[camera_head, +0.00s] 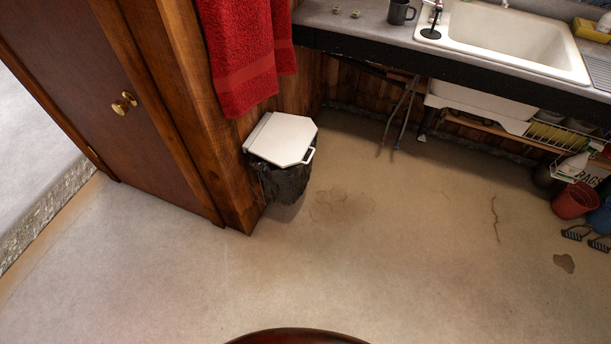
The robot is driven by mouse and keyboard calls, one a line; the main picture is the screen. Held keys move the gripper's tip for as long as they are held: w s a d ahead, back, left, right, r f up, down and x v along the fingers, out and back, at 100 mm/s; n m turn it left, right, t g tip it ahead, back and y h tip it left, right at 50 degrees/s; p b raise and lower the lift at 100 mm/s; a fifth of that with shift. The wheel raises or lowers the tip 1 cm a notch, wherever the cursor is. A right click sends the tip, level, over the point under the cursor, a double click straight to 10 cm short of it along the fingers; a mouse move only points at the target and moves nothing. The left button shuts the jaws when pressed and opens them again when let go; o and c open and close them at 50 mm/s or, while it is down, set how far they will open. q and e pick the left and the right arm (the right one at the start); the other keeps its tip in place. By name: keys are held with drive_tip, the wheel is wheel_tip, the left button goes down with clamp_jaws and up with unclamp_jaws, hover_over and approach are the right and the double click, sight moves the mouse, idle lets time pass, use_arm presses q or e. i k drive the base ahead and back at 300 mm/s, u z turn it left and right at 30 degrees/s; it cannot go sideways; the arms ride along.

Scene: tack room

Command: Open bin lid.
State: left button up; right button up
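The bin stands on the floor at the left middle, against the wooden wall and beside the door frame. Its white lid (281,139) lies flat and looks shut, with a small white handle (309,156) at its right front edge. Below the lid, a dark bin bag (284,182) covers the bin's body. Neither of my grippers shows in this view.
A red towel (243,50) hangs above the bin. A brown door (90,85) with a brass knob is at left. A counter with a white sink (515,38) runs along the back right. A red bucket (574,200) stands at right. The middle floor is clear.

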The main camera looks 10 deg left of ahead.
sight(284, 140)
drive_tip(key=k, duration=0.7)
drive_tip(key=z, duration=0.75)
drive_tip(key=i, duration=1.4)
drive_tip(key=u, duration=0.9)
drive_tip(key=i, duration=0.5)
drive_tip(key=u, duration=0.5)
